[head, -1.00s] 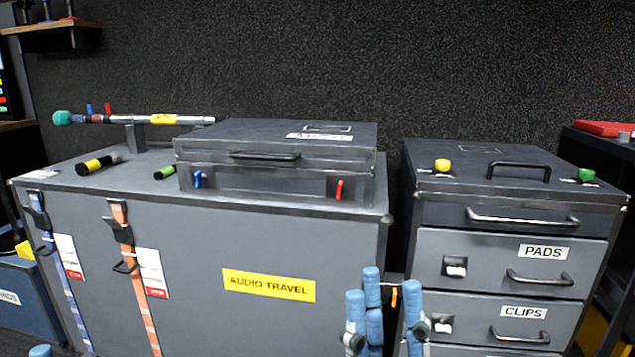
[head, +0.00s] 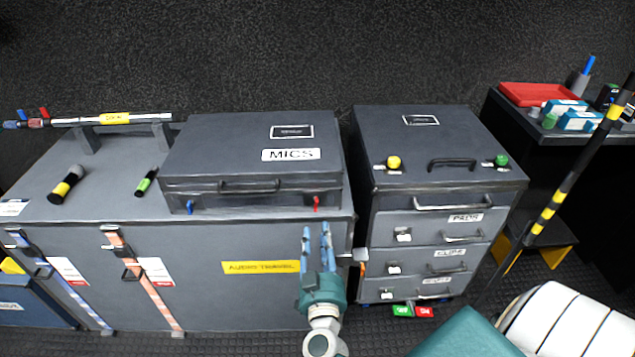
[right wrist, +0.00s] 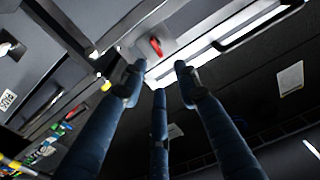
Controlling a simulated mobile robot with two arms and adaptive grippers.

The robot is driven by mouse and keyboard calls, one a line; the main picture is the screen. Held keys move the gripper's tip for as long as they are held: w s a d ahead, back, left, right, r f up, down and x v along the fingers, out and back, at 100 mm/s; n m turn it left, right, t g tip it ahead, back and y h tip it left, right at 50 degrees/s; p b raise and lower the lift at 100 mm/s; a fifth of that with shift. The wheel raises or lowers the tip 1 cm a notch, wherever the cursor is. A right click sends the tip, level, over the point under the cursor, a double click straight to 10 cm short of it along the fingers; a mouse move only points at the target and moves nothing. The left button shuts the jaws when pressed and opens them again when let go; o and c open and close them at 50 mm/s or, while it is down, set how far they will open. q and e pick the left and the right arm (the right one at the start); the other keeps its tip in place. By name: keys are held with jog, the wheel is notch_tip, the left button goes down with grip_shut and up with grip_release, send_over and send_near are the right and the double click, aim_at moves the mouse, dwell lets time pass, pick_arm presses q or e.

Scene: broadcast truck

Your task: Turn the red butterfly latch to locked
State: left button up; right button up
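The red butterfly latch (head: 316,203) is on the front right of the dark case labelled MICS (head: 250,184). Its red handle stands roughly upright in the head view. It also shows in the right wrist view (right wrist: 155,47), on a metal plate beyond the fingertips. A blue latch (head: 190,207) is on the case's front left. My right gripper (head: 316,232) points up at the case front, just below the red latch. Its blue fingers are spread, empty and apart from the latch; they also show in the right wrist view (right wrist: 158,75). My left gripper is out of view.
The MICS case stands on a large grey AUDIO TRAVEL trunk (head: 220,300). A drawer cabinet (head: 420,230) stands close on the right, with a narrow gap between. A flashlight (head: 66,185) and a green marker (head: 147,183) lie left of the case.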

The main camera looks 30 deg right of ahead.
aim_at(316, 204)
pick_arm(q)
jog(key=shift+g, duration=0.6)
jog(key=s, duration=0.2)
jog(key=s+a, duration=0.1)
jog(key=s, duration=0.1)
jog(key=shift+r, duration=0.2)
pick_arm(e)
jog(key=x, duration=1.1)
jog(key=shift+f+g, duration=0.3)
jog(key=shift+f, duration=0.4)
jog(key=shift+s, duration=0.15)
grip_shut()
